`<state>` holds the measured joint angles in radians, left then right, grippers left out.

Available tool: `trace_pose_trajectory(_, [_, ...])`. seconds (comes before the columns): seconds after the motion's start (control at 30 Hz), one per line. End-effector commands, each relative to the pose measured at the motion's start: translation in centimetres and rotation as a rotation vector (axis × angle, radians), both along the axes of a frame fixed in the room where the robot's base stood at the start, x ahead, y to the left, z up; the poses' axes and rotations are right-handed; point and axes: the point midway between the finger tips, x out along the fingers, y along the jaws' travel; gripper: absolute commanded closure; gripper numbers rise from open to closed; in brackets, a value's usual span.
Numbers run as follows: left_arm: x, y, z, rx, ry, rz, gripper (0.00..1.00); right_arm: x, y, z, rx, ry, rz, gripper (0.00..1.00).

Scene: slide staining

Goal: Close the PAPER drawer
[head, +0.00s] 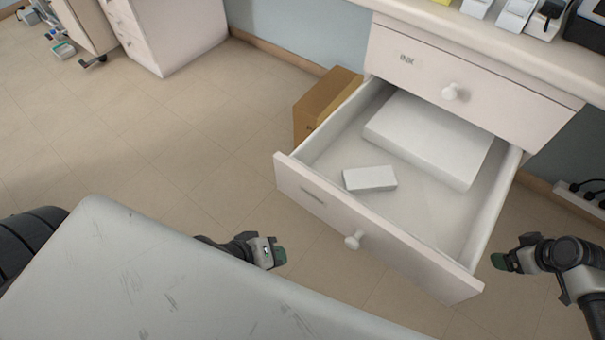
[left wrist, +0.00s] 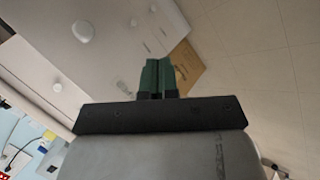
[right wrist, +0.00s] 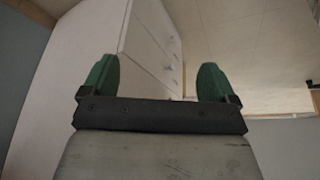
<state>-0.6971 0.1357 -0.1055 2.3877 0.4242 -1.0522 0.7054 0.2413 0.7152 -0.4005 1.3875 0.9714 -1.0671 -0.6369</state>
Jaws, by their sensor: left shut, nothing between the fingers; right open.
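The lower drawer (head: 330,206) of the white desk is pulled far out. Its front has a round white knob (head: 353,240) and a small label too small to read. Inside lie a large white stack (head: 428,138) and a small white box (head: 370,178). My left gripper (head: 277,256) is shut and empty, in front and left of the drawer front, apart from the knob. Its green fingers also show together in the left wrist view (left wrist: 158,77). My right gripper (head: 499,261) is open and empty, right of the drawer's front corner; its fingers are spread in the right wrist view (right wrist: 156,78).
The upper drawer (head: 470,75) is shut, with its own knob (head: 451,91). A brown cardboard box (head: 325,100) stands on the floor left of the open drawer. A power strip (head: 578,200) is at the right wall. The floor (head: 190,140) at left is clear.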

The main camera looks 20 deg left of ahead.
Motion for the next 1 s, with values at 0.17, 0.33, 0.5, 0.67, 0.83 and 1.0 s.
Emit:
trace_pose_trajectory(0.17, [0.2, -1.1, 4.9, -0.564, 0.119, 0.461, 1.00, -9.9, 0.5, -12.5, -0.074, 0.088, -0.334, 0.11])
trace_pose_trajectory(0.33, [0.5, 0.5, 8.1, -1.099, 0.270, 0.904, 1.00, -25.1, 4.7, -20.7, -0.141, 0.179, -0.488, 0.11])
trace_pose_trajectory(0.5, [0.2, 2.8, 9.3, -1.459, 0.369, 1.199, 1.00, -36.8, 9.7, -23.3, -0.145, 0.248, -0.522, 0.11])
trace_pose_trajectory(0.67, [0.1, 3.9, 9.4, -1.604, 0.400, 1.312, 1.00, -41.5, 12.1, -23.7, -0.133, 0.277, -0.524, 0.11])
trace_pose_trajectory(0.83, [1.1, 3.8, 9.1, -1.630, 0.401, 1.327, 1.00, -41.9, 12.4, -23.4, -0.130, 0.279, -0.523, 0.11])
trace_pose_trajectory(1.0, [3.7, 3.1, 8.4, -1.629, 0.399, 1.324, 1.00, -41.9, 12.3, -22.8, -0.131, 0.279, -0.522, 0.11])
